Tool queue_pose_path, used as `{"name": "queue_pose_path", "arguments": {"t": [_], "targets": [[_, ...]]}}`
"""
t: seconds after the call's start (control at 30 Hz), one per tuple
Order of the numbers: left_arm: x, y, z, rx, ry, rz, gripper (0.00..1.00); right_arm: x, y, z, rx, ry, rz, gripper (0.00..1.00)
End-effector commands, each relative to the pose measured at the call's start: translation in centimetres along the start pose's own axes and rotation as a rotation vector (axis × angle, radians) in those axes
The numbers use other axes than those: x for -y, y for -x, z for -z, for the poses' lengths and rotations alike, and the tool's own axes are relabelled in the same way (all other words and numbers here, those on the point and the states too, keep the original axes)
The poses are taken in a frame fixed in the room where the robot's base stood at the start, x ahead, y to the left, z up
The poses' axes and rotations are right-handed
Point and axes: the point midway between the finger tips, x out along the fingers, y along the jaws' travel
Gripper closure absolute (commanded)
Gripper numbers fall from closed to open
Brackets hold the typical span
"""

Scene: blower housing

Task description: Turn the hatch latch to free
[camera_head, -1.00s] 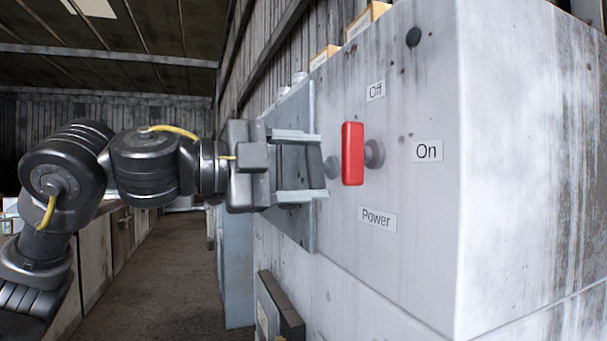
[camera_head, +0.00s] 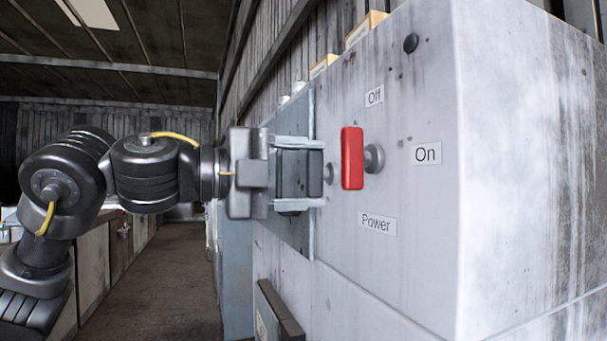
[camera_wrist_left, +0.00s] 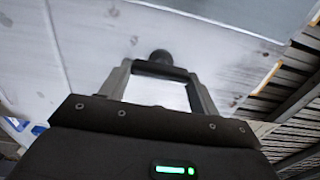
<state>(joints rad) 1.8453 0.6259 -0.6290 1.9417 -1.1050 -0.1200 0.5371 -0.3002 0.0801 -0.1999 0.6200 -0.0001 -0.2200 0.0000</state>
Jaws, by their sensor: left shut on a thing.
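My left gripper (camera_head: 314,173) reaches in from the left to the grey-blue hatch panel (camera_head: 308,108) on the cabinet face. Its fingers are shut on a dark block between them, apparently the hatch latch (camera_head: 300,173), one finger above and one below. In the left wrist view, a dark bar, apparently the latch (camera_wrist_left: 160,70), spans between the two fingers of the left gripper (camera_wrist_left: 160,77). A dark round knob shows just beyond it. The fingers hide part of the latch, so its exact angle is hard to tell. My right gripper is not in view.
A red power switch (camera_head: 352,158) stands out from the cabinet (camera_head: 430,240) just right of the gripper, among labels "Off", "On" and "Power". A dark framed box (camera_head: 276,312) is low on the cabinet side. The aisle floor (camera_head: 165,270) at the left is clear.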

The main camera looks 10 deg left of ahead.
Motion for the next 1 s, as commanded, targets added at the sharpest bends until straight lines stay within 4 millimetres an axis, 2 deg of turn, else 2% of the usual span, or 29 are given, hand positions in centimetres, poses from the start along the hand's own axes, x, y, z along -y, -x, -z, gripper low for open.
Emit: {"name": "queue_pose_path", "arguments": {"t": [0.1,0.13,0.3,0.57,0.67,0.77,1.0], "targets": [[0.0,0.0,0.0,0.000,-0.003,-0.001,0.61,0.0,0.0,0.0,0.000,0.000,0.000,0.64],[0.0,0.0,0.0,0.000,-0.003,-0.001,0.36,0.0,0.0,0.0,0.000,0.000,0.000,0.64],[0.0,0.0,0.0,0.000,-0.002,-0.001,0.16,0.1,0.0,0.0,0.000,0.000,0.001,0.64],[0.0,0.1,0.0,0.000,-0.001,0.000,0.16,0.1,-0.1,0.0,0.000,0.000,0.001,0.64],[-0.1,0.8,0.0,0.001,-0.001,0.001,0.16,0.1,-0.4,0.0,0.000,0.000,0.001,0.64],[-0.3,2.2,-0.1,0.003,-0.003,0.002,0.16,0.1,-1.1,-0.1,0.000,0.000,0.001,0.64],[-0.3,7.1,0.0,0.003,-0.002,0.003,0.16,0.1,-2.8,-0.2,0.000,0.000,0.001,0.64]]}}
